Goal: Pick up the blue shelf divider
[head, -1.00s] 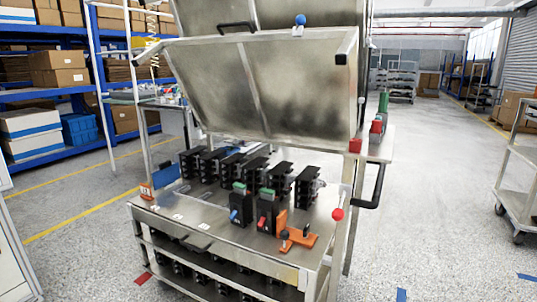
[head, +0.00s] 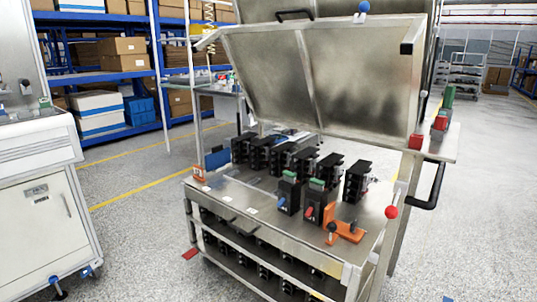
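A flat blue panel (head: 217,158), the only thing in view that looks like the blue shelf divider, stands upright at the left end of the metal bench top (head: 232,193). It is beside an orange-and-white block (head: 199,173) and left of the black breakers. Its lower edge is too small to make out clearly. Neither of my grippers is in view.
Several black breakers (head: 356,181) stand on the bench under a raised metal cover (head: 320,80). An orange fixture (head: 345,231) sits at the front right. A white cabinet (head: 40,215) stands at the left. Open floor (head: 135,215) lies between cabinet and bench.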

